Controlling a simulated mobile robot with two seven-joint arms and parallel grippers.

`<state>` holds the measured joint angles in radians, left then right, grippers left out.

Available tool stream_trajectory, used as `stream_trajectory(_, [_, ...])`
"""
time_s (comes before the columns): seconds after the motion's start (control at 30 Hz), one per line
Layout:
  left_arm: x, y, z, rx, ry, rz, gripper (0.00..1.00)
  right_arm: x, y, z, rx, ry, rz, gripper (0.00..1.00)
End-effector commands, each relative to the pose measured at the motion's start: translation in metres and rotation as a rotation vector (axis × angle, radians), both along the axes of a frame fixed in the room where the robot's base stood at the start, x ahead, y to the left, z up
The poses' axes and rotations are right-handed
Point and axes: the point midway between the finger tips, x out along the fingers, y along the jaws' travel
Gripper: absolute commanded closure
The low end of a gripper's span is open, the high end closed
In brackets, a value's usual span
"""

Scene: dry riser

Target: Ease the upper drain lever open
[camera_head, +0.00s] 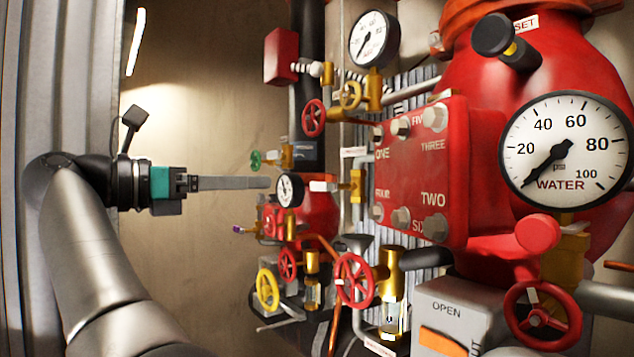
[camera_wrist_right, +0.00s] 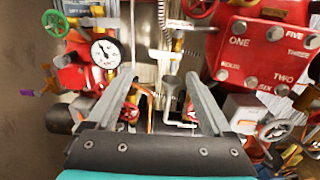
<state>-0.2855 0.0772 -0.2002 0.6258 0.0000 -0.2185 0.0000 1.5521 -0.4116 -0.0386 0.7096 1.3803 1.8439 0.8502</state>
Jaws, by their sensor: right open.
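I cannot tell for sure which fitting is the upper drain lever. My right gripper (camera_head: 264,183) reaches in from the left in the head view, its fingers seen edge-on, with tips near the small gauge. In the right wrist view the gripper (camera_wrist_right: 160,82) is open, its fingers wide apart with nothing held. My left gripper is out of view.
The small gauge (camera_head: 290,190), red cover (camera_head: 415,170) and large water gauge (camera_head: 566,150) crowd the right. Red handwheels (camera_head: 355,280), a yellow handwheel (camera_head: 268,290), a green handwheel (camera_head: 256,160) and a purple-tipped handle (camera_wrist_right: 27,92) stick out. Bare wall (camera_head: 215,100) lies behind my gripper.

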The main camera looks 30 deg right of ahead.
Motion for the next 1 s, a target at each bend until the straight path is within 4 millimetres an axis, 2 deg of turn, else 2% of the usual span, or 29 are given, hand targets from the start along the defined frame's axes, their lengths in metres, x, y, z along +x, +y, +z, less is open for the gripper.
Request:
stream_trajectory(0.1, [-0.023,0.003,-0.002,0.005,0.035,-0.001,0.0,0.001,-0.016,-0.003,0.004,0.003,-0.004,0.15])
stream_trajectory(0.2, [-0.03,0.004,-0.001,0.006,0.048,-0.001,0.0,0.002,-0.034,-0.002,0.003,0.003,-0.005,0.15])
stream_trajectory(0.37, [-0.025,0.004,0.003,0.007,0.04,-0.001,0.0,0.004,-0.069,0.0,-0.001,0.002,-0.01,0.15])
stream_trajectory(0.6, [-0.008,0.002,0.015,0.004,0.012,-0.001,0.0,0.008,-0.116,0.001,-0.003,0.002,-0.008,0.15])
stream_trajectory(0.8, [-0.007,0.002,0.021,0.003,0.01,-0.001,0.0,0.01,-0.138,0.001,-0.003,0.004,-0.005,0.15])
stream_trajectory(1.0, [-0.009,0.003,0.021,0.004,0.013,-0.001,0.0,0.011,-0.143,0.0,-0.003,0.004,-0.004,0.15])
